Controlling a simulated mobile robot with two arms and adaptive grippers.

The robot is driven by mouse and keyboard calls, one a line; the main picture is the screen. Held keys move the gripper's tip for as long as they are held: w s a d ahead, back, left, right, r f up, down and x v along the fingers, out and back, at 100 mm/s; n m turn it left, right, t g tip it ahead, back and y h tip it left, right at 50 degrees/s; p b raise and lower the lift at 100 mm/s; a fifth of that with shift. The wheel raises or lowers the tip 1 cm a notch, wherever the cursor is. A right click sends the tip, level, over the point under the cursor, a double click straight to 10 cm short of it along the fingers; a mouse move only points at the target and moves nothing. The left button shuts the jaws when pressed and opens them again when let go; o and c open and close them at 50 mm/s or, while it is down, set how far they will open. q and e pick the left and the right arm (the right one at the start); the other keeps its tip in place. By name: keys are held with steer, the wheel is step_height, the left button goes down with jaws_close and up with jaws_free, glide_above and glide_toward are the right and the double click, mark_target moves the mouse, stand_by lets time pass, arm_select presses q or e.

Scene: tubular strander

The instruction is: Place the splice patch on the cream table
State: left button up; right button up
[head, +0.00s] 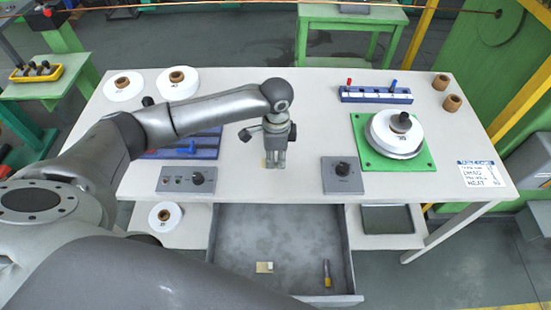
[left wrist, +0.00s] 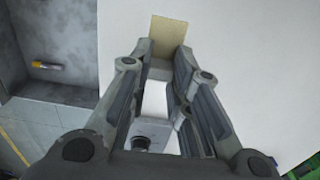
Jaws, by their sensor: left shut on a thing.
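My left gripper (head: 274,163) is over the cream table (head: 300,110), near its front edge, pointing down. It is shut on the splice patch, a small flat tan piece. In the left wrist view the patch (left wrist: 168,32) sticks out beyond the fingertips (left wrist: 165,62), with the pale table top behind it. In the head view only a small tan bit shows at the fingertips. I cannot tell whether the patch touches the table. My right gripper is not in view.
Below the front edge an open grey drawer (head: 290,235) holds a pale piece (head: 264,267) and a yellow-and-black tool (head: 327,272). A knobbed box (head: 343,175) stands right of the gripper, another (head: 187,179) left. A blue rack (head: 376,94) and a green-based spool (head: 392,140) stand farther right.

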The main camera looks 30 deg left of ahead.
mark_target(276, 163)
arm_select(q)
steer(key=shift+w+a+f, duration=0.2)
steer(key=shift+w+f, duration=0.1)
steer(key=shift+f, duration=0.2)
steer(key=shift+w+a+f, duration=0.25)
steer(key=shift+w+f, duration=0.2)
steer(key=shift+f, duration=0.2)
step_height(276, 163, down, 2)
steer(key=shift+f+p, duration=0.15)
steer(key=shift+p, duration=0.65)
steer(key=shift+f, duration=0.4)
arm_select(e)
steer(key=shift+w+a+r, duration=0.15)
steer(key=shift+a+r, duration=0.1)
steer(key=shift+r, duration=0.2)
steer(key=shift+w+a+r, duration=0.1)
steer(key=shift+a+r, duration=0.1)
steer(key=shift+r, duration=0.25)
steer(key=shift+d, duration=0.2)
arm_select(q)
steer(key=o, duration=0.7)
steer(key=shift+f, duration=0.1)
